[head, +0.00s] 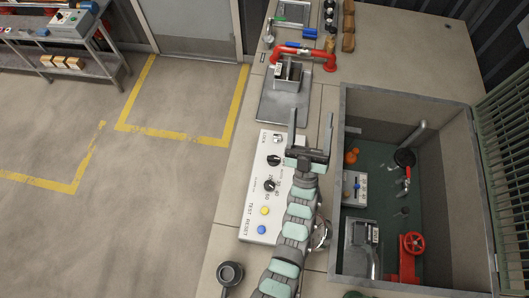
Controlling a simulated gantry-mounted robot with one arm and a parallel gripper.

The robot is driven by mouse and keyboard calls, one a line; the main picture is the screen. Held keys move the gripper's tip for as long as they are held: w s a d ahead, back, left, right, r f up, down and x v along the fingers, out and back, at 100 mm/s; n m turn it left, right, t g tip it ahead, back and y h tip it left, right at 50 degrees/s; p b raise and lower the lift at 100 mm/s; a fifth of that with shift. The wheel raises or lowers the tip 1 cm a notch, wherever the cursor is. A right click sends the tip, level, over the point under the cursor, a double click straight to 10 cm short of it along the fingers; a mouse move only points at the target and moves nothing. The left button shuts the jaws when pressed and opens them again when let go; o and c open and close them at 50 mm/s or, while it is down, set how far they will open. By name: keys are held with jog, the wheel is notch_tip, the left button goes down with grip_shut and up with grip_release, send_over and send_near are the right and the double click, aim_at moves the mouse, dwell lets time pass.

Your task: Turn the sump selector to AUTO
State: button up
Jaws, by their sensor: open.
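A white control panel (257,208) lies on the bench. A smaller white control box (354,188) stands in the sunken pit, with small controls too small to read. I cannot tell from the labels which of these carries the sump selector or where it points. My gripper (311,118) is open and empty, above the panel's upper right side and left of the pit. My arm hides the panel's right edge.
The pit (409,92) has raised walls and holds a red valve wheel (412,243), a grey box (360,246) and a red-handled valve (407,175). Red piping (304,51) and a metal tray (279,108) lie beyond my gripper. A green grating (505,130) stands at right.

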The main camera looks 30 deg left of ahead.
jog(key=w+a+f+n+g+h+b, duration=0.1)
jog(key=w+f+g, duration=0.1)
jog(key=w, duration=0.6)
jog(key=w+a+f+g+h, duration=0.1)
jog(key=w+f+h, duration=0.15)
jog(key=w, duration=0.55)
jog(key=w+a+f+n+g+b, duration=0.1)
jog(key=w+a+f+g, duration=0.15)
jog(key=w, duration=0.55)
jog(key=w+d+f+m+g+h+b, duration=0.3)
jog(key=w+d+m+g+h, duration=0.2)
jog(key=w+d+h, duration=0.65)
jog(key=m+g+y+b, duration=0.3)
jog(key=g, duration=1.2)
send_over(274, 158)
notch_tip(274, 158, down, 18)
jog(key=shift+t, duration=0.25)
notch_tip(274, 158, down, 10)
jog(key=b, duration=0.3)
jog(key=shift+a, duration=0.1)
jog(key=shift+c, duration=0.5)
